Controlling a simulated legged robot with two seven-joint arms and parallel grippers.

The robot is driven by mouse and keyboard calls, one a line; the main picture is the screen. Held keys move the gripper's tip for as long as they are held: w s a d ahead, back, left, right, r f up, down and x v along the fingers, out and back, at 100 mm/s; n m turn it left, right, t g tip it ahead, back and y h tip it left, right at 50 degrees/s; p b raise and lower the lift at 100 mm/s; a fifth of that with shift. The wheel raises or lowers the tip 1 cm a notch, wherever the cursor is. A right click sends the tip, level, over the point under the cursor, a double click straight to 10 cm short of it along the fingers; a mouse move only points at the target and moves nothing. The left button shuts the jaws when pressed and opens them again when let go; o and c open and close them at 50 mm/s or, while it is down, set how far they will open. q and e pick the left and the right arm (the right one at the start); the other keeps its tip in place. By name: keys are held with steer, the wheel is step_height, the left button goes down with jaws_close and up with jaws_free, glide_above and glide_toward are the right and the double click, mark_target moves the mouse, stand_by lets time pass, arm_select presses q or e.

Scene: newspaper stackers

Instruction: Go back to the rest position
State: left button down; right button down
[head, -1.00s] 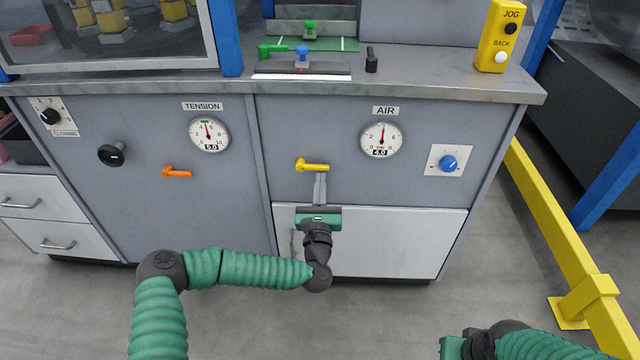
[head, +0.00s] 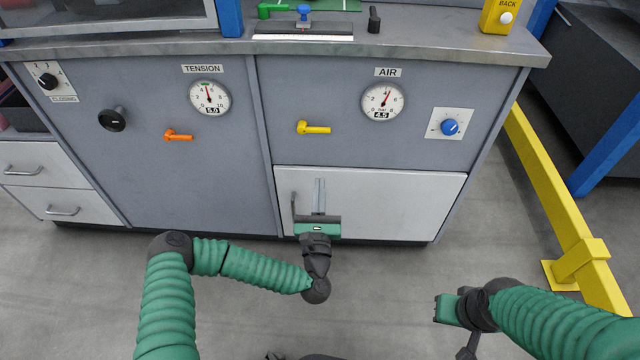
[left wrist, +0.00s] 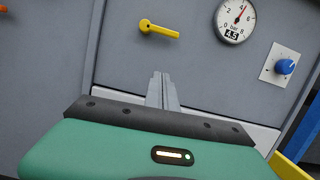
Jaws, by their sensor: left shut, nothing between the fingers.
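My left gripper (head: 319,196) has its two grey fingers together and empty. In the head view it is in front of the white cabinet door (head: 400,207), below the yellow lever (head: 313,128) and apart from it. In the left wrist view its shut fingers (left wrist: 162,91) point up towards the panel, with the yellow lever (left wrist: 158,29) above them. My right gripper (head: 446,308) is low at the right of the head view, over the floor. Its green body shows, but its fingers cannot be made out.
The AIR gauge (head: 382,101) reads 4.5 and the TENSION gauge (head: 210,98) 5.0. A blue knob (head: 449,127), an orange lever (head: 179,135) and a black knob (head: 112,120) stick out of the panel. A yellow rail (head: 550,190) runs along the right. Floor before the cabinet is clear.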

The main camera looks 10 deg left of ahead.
arm_select(q)
steer(key=s+d+f+m+g+h, duration=0.1)
steer(key=d+f+m+g+h, duration=0.1)
steer(key=d+m+h, duration=0.55)
steer(key=s+d+f+m+g+h, duration=0.1)
steer(key=d+f+m+g+h, duration=0.25)
steer(key=m, duration=0.65)
steer(key=s+f+m+g, duration=0.4)
steer(key=s+m+g, duration=0.1)
steer(key=m, duration=0.5)
steer(key=s+a+r+m+g+y, duration=0.1)
steer(key=s+a+m+g+y, duration=0.4)
steer(key=s+a+m, duration=0.45)
steer(key=s+a+r+m+g+y, duration=0.2)
steer(key=s+a+r, duration=0.5)
steer(key=s+a, duration=0.15)
step_height(320, 180, up, 38)
steer(key=p, duration=3.8)
steer(key=shift+d+f+p, duration=0.15)
steer(key=shift+d+p, duration=0.2)
steer(key=shift+d, duration=0.05)
